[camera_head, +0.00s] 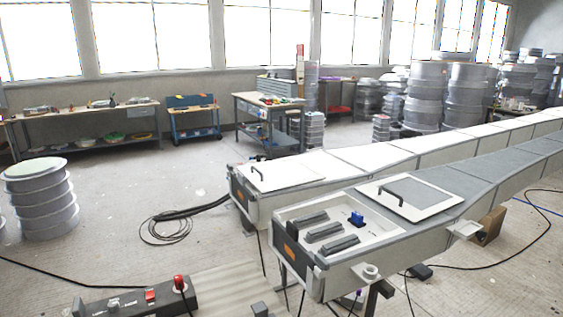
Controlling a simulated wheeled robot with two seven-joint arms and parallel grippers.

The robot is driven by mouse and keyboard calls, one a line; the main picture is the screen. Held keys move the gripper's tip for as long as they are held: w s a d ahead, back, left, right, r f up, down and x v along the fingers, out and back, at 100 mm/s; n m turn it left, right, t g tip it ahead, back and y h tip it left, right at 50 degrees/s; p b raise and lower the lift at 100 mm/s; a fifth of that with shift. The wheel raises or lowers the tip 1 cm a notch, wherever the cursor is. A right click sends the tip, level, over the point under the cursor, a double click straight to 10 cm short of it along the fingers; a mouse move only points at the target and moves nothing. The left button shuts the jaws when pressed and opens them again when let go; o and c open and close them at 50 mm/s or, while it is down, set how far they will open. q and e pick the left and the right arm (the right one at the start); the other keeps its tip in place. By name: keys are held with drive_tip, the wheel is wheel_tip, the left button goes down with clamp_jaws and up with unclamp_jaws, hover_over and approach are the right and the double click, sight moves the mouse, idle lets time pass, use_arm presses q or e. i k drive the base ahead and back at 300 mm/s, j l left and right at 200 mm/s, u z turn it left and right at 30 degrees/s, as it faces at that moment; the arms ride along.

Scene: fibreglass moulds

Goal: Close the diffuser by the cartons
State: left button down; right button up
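I cannot make out a diffuser or any cartons in the head view. Neither of my grippers shows in it. The nearest large object is a long pale mould bench (400,235) with a grey top, running from the centre to the upper right.
A ribbed grey drum (42,208) stands on the floor at left. Cables (170,232) lie on the floor. Worktables (85,125) line the window wall; stacked metal drums (425,97) stand at the back right. The left-centre floor is mostly clear.

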sight(416, 199)
drive_tip(key=i+l, duration=0.15)
drive_tip(key=l, duration=0.35)
drive_tip(key=i+l+u, duration=0.1)
drive_tip(key=l, duration=0.35)
drive_tip(key=i+l, duration=0.1)
drive_tip(key=l, duration=0.4)
drive_tip(key=i+l+u, duration=0.1)
drive_tip(key=l, duration=0.4)
